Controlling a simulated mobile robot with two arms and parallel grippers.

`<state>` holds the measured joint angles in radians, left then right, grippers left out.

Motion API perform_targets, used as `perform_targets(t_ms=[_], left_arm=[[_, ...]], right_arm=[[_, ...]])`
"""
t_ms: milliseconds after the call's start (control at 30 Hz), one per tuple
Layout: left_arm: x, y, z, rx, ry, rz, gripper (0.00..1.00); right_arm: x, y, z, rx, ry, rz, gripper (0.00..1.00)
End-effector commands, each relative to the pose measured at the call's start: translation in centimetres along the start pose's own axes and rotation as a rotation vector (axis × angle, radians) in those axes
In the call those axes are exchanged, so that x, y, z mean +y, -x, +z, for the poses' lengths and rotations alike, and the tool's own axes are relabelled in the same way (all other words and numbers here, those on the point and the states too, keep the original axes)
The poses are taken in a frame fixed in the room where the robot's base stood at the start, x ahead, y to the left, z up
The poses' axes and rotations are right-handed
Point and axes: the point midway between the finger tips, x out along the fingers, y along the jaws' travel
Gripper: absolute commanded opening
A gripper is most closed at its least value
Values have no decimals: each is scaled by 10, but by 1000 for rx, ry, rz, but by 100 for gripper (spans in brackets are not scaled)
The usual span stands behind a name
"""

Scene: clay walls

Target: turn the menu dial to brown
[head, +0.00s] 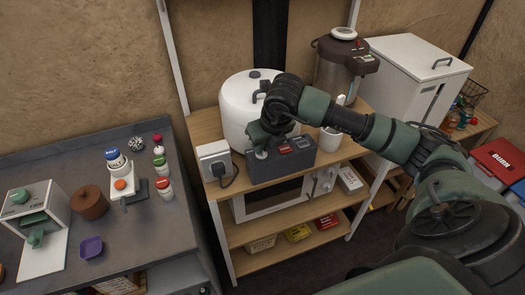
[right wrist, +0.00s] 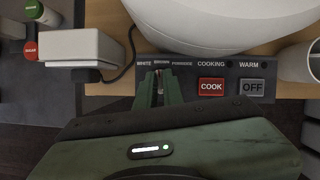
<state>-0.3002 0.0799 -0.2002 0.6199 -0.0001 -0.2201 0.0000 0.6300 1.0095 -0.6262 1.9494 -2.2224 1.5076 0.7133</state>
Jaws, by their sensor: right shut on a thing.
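The menu dial (right wrist: 160,82) is on the dark control box (head: 282,168) in front of a white rice cooker (head: 238,108). In the right wrist view the labels WHITE, BROWN and PORRIDGE stand in a row above the dial. My right gripper (right wrist: 159,80) is shut on the dial, with its green fingers on either side of it. In the head view my right gripper (head: 263,148) reaches down to the left end of the box. The fingers hide most of the dial, and I cannot tell which label it points at. My left gripper is not in view.
A red COOK button (right wrist: 211,87) and a grey OFF button (right wrist: 251,87) sit right of the dial. A white outlet box (head: 214,160) with a plugged cord is close on the left. A white cup (head: 330,139) and an airpot (head: 340,65) stand on the right.

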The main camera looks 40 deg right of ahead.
Motion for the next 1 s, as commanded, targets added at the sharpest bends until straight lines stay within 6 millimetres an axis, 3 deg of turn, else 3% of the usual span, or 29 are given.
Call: perform_targets(t_ms=[300,867,900,933,1000], left_arm=[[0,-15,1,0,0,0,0],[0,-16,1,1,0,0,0],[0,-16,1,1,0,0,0],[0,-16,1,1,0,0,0],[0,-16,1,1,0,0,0]], right_arm=[[0,0,2,-7,-128,-52,0],[0,2,2,-6,-158,-65,0],[0,2,2,-6,-157,-65,16],[0,2,2,-5,-157,-65,25],[0,2,2,-4,-157,-65,30]])
